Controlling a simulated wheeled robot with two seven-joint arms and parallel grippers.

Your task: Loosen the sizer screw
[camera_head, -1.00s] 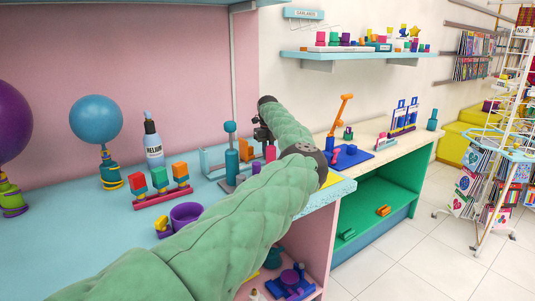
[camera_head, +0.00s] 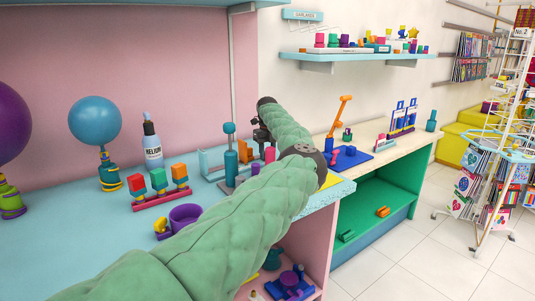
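A pale blue open frame (camera_head: 207,163), which looks like the sizer, stands on the blue counter behind a teal upright post (camera_head: 231,163). I cannot make out its screw for certain; a small orange part (camera_head: 246,153) shows at its right side. My green padded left arm reaches across the counter and bends back towards the wall. Its dark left gripper (camera_head: 262,134) hangs just right of the frame, close to the orange part. Its fingers are too small and dark to tell whether they are open or touching anything. My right gripper is out of view.
Left on the counter (camera_head: 75,235) are a blue balloon (camera_head: 95,121), a helium bottle (camera_head: 152,143), a rack of coloured clips (camera_head: 161,193) and a purple cup (camera_head: 185,217). A blue stand with an orange lever (camera_head: 339,118) is on the right counter. A shelf (camera_head: 357,56) hangs above.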

